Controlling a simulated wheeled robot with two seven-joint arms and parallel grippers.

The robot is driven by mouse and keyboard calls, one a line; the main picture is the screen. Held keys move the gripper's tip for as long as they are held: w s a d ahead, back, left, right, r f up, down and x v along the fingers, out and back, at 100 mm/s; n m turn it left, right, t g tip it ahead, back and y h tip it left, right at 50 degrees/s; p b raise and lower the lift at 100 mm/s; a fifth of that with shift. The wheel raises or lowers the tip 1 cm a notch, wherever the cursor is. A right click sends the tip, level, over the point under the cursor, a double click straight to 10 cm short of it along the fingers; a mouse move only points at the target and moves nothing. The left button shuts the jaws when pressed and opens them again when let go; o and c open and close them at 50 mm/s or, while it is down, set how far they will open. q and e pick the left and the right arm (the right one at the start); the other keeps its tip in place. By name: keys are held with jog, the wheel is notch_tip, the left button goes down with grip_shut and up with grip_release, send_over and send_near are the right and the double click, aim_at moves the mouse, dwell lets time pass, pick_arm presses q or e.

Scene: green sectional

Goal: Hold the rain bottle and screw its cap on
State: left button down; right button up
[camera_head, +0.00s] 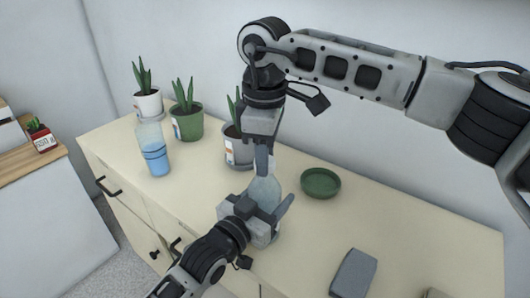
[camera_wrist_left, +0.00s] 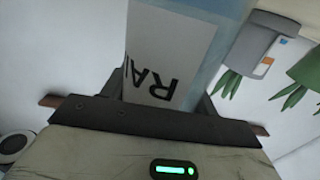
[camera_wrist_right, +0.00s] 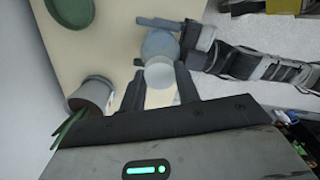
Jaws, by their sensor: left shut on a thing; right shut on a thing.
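The rain bottle (camera_head: 265,191) is pale blue and translucent and stands upright over the dresser top. My left gripper (camera_head: 258,208) is shut around its lower body. In the left wrist view the bottle's white label (camera_wrist_left: 168,58) shows part of the word RAIN, upside down, between the fingers. My right gripper (camera_head: 264,163) points down above the bottle's neck. It is shut on the pale round cap (camera_wrist_right: 159,75), seen between its fingers in the right wrist view, with the bottle's round blue shoulder (camera_wrist_right: 160,43) just beyond. I cannot tell whether cap and neck touch.
A grey-potted plant (camera_head: 238,148) stands close behind the bottle, and a green dish (camera_head: 320,183) lies to its right. Another blue bottle (camera_head: 154,155), a green-potted plant (camera_head: 187,120) and a white-potted plant (camera_head: 148,102) stand at left. A grey block (camera_head: 353,274) is at front right.

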jog(key=o, duration=0.9)
jog(key=shift+o, duration=0.2)
jog(key=shift+r, duration=0.1)
jog(key=shift+r, duration=2.2)
jog(key=shift+c, duration=0.2)
